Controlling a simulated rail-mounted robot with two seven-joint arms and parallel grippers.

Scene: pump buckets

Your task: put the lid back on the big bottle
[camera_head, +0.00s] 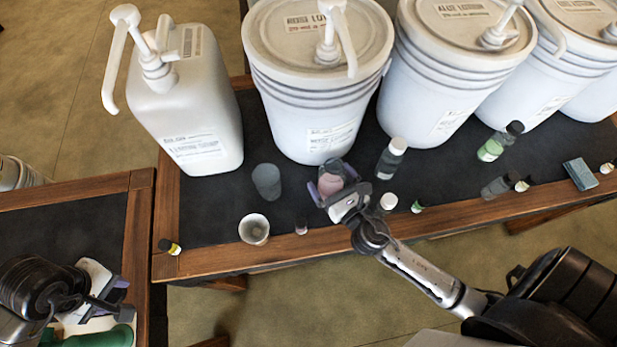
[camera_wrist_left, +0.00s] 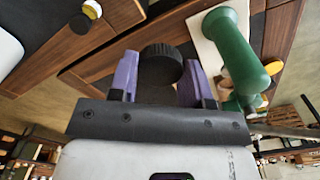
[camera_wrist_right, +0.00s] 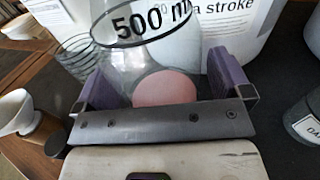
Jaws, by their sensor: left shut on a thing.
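My left gripper (camera_head: 116,293) is over the left table at the bottom left of the head view. In the left wrist view its purple fingers stand on both sides of a round black ribbed lid (camera_wrist_left: 160,64), and it is shut on it. My right gripper (camera_head: 333,190) is at the front of the middle table. Its fingers stand on both sides of a clear bottle (camera_wrist_right: 148,55) marked 500 ml, with a pink round patch at its near end. Whether they press on it is unclear. I cannot tell for sure that this is the big bottle.
White pump buckets (camera_head: 320,105) and a white pump jug (camera_head: 195,110) line the back. A grey cup (camera_head: 267,182), a white cup (camera_head: 254,229) and a dark bottle (camera_head: 391,158) stand near the right gripper. A green object (camera_wrist_left: 235,50) lies near the left gripper.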

